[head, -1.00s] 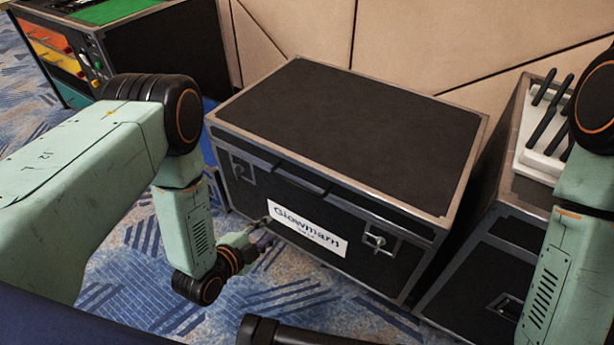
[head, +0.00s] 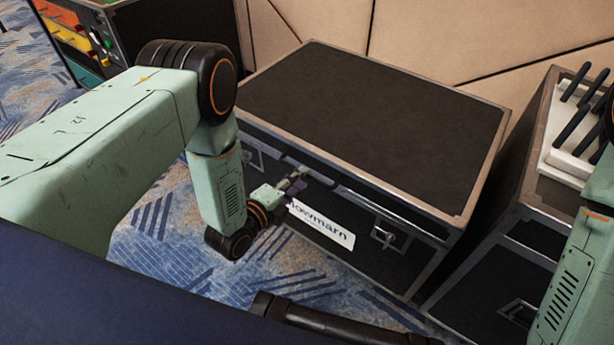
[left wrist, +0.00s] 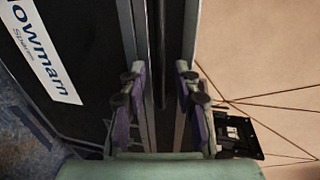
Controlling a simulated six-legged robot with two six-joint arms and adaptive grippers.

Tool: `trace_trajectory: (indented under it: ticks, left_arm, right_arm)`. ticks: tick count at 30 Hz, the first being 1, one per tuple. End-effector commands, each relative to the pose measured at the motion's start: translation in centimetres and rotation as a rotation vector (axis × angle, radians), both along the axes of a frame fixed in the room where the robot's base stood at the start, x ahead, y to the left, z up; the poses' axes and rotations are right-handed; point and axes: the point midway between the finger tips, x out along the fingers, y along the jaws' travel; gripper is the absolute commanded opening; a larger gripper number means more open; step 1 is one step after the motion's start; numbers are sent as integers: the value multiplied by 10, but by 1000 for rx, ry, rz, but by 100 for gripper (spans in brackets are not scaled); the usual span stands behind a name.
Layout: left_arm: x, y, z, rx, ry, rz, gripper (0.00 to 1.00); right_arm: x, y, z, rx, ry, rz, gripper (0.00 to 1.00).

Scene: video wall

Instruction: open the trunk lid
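The trunk is a black case with metal edges and a white name label (head: 320,224) on its front. Its flat black lid (head: 375,115) is closed. A latch (head: 389,234) shows on the right of the front; another at the left is partly hidden by my arm. My left gripper (head: 303,178) is at the middle of the lid's front edge, by the dark handle there. In the left wrist view its two fingers (left wrist: 158,75) are apart, with the trunk's dark edge strip between or behind them; I cannot tell whether they touch it. My right gripper is out of view.
Another black case (head: 500,265) stands close on the trunk's right, with a white tray (head: 566,158) of dark rods on top. A beige wall (head: 450,40) is behind. A case with coloured drawers (head: 70,40) is at the upper left. Patterned carpet (head: 170,270) lies in front.

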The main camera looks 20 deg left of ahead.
Motion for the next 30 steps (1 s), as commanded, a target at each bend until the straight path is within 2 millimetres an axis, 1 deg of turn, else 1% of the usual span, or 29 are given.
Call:
trace_trajectory:
  ticks: [1,3,7,11,18,27,29,30]
  left_arm:
    - [8,-4,-4,1,-2,-2,32]
    - [18,-7,-5,0,-2,-1,32]
    - [30,-11,-7,0,-1,-2,32]
    - [36,-13,-8,-1,0,-1,32]
    - [37,-13,-7,-2,2,-1,32]
    - [36,-13,-7,-2,2,-1,6]
    - [36,-13,-7,-2,2,-1,1]
    - [36,-13,-7,-2,2,-1,0]
  right_arm:
    - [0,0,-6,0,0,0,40]
    - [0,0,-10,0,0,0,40]
    - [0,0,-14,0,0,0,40]
    - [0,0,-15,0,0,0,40]
    - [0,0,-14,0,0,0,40]
    - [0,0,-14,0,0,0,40]
    - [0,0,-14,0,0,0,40]
    - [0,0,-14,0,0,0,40]
